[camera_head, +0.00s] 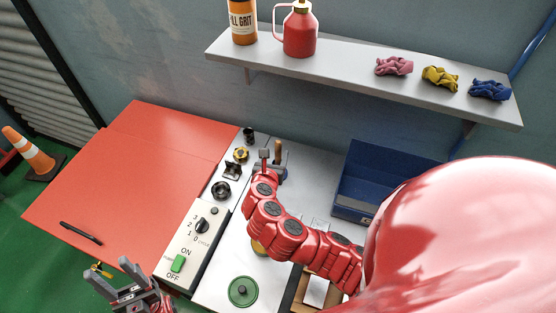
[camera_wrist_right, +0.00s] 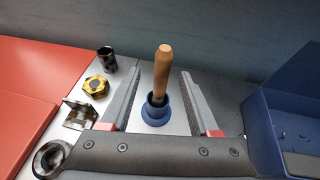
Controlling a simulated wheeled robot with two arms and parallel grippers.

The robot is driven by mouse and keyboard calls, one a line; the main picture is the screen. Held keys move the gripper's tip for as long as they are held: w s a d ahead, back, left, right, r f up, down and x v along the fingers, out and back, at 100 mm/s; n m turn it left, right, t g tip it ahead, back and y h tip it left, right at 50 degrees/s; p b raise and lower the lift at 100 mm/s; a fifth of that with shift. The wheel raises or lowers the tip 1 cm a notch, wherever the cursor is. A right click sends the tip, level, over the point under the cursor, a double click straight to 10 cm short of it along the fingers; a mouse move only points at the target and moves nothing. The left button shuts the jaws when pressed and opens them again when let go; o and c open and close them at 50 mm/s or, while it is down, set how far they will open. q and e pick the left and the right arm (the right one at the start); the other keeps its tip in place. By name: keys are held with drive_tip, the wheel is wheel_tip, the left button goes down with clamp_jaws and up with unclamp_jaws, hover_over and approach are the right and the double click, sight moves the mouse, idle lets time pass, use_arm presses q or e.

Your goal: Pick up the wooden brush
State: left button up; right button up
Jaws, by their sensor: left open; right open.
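The wooden brush (camera_wrist_right: 163,72) stands upright, its light wooden handle rising from a round blue base or holder (camera_wrist_right: 156,110). Its lower end is hidden inside the blue part. The handle top also shows in the head view (camera_head: 278,148), just beyond my right gripper (camera_head: 270,162). In the right wrist view, my right gripper (camera_wrist_right: 160,78) is open, with one finger on each side of the handle and a gap on both sides. My left gripper (camera_head: 112,272) is open and empty at the lower left, near the red panel's front edge.
A blue bin (camera_head: 372,180) stands to the right of the brush. A shelf (camera_head: 350,72) with a red can (camera_head: 300,32) and cloths hangs above. The red panel (camera_head: 130,180) is mostly clear.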

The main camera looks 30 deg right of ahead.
drive_tip(key=shift+x, duration=0.8)
drive_tip(key=b+x, duration=0.1)
drive_tip(key=x, duration=0.3)
drive_tip(key=shift+w+d+r, duration=0.1)
drive_tip(key=shift+w+d, duration=0.05)
drive_tip(key=shift+d, duration=0.2)
drive_tip(key=shift+w+d, duration=0.15)
drive_tip(key=shift+w, duration=0.15)
drive_tip(key=shift+s, duration=0.1)
drive_tip(key=c, duration=0.3)
clamp_jaws()
